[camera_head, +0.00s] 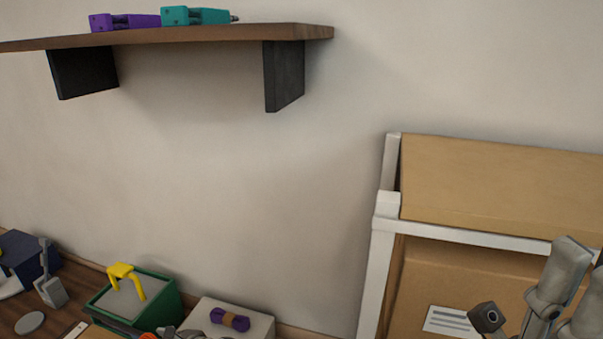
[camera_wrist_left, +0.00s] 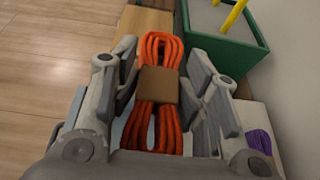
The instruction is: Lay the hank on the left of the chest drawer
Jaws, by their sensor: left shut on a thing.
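An orange hank (camera_wrist_left: 160,55) with a brown band around its middle is between the fingers of my left gripper (camera_wrist_left: 172,95) in the left wrist view, and the gripper is shut on it. In the head view only a bit of orange (camera_head: 148,337) shows at the bottom edge, beside part of my left gripper (camera_head: 178,334). My right gripper (camera_head: 572,290) is at the lower right in the head view, partly cut off; its opening is unclear. I cannot make out the chest drawer in either view.
A green box (camera_head: 164,312) with a yellow piece (camera_head: 124,270) stands near the left gripper. A purple hank (camera_head: 230,319) lies on a white block (camera_head: 262,325). A white-framed cardboard-coloured unit (camera_head: 500,190) stands right. A wall shelf (camera_head: 200,36) is above.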

